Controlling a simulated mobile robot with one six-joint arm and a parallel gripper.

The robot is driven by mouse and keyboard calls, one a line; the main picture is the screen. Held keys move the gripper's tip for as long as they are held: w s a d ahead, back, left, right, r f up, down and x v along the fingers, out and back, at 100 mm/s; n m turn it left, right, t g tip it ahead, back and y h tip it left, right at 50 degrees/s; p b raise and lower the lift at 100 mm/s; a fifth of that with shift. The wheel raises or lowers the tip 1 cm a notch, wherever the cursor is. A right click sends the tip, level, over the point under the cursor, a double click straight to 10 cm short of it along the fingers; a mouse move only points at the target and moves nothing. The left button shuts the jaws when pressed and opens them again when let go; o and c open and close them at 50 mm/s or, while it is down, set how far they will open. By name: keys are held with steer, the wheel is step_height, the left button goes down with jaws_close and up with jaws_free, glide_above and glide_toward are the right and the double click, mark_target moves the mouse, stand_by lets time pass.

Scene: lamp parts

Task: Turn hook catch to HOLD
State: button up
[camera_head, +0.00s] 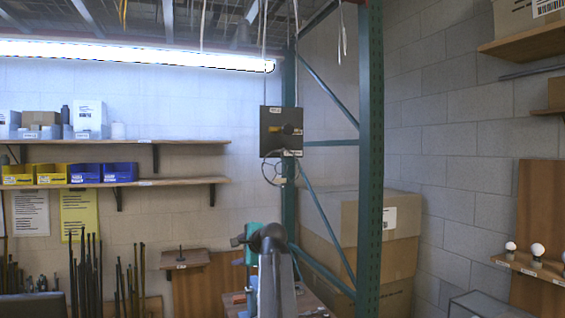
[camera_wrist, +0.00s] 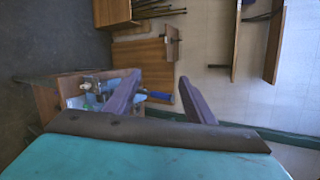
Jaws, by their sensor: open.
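A dark square panel (camera_head: 281,145) hangs in front of the green rack post in the head view. It carries a small yellow piece (camera_head: 274,127), a dark round part (camera_head: 291,129) and pale labels too small to read. I cannot make out which part is the hook catch or its setting. My gripper (camera_wrist: 158,82) shows in the wrist view with its two purple-grey fingers apart and nothing between them. In the head view my arm and the teal gripper body stand below the panel, clearly apart from it. The panel does not show clearly in the wrist view.
The green rack post (camera_head: 370,150) stands right of the panel, with large cardboard boxes (camera_head: 345,215) behind. Shelves with blue bins (camera_head: 118,172) are on the left. Bulbs (camera_head: 537,250) stand on a right-hand shelf. Thin cords hang above the panel, and a wire loop hangs below.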

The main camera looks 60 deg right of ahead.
steer(key=s+d+r+m+t+h+p, duration=0.15)
steer(key=s+r, duration=0.35)
steer(key=r, duration=0.5)
steer(key=s+d+r+m+h, duration=0.1)
steer(key=s+d+r+m, duration=0.3)
steer(key=r, duration=0.7)
steer(key=t+h+p, duration=0.2)
steer(key=h, duration=0.1)
glide_toward(283, 130)
steer(key=d, duration=0.2)
steer(key=shift+s+a+r+m+g, duration=0.2)
steer(key=shift+a+r+m+g, duration=0.1)
steer(key=shift+m, duration=0.15)
steer(key=shift+w+d, duration=0.1)
steer(key=shift+d, duration=0.05)
steer(key=p+x, duration=0.2)
steer(key=x, duration=0.4)
steer(key=p+x, duration=0.3)
steer(key=x, duration=0.3)
steer(key=shift+d+r, duration=0.15)
steer(key=shift+r, duration=0.1)
steer(key=shift+w+d+f+p, duration=0.1)
steer(key=shift+w+d+p, duration=0.3)
steer(key=shift+w, duration=0.2)
steer(key=shift+c, duration=0.4)
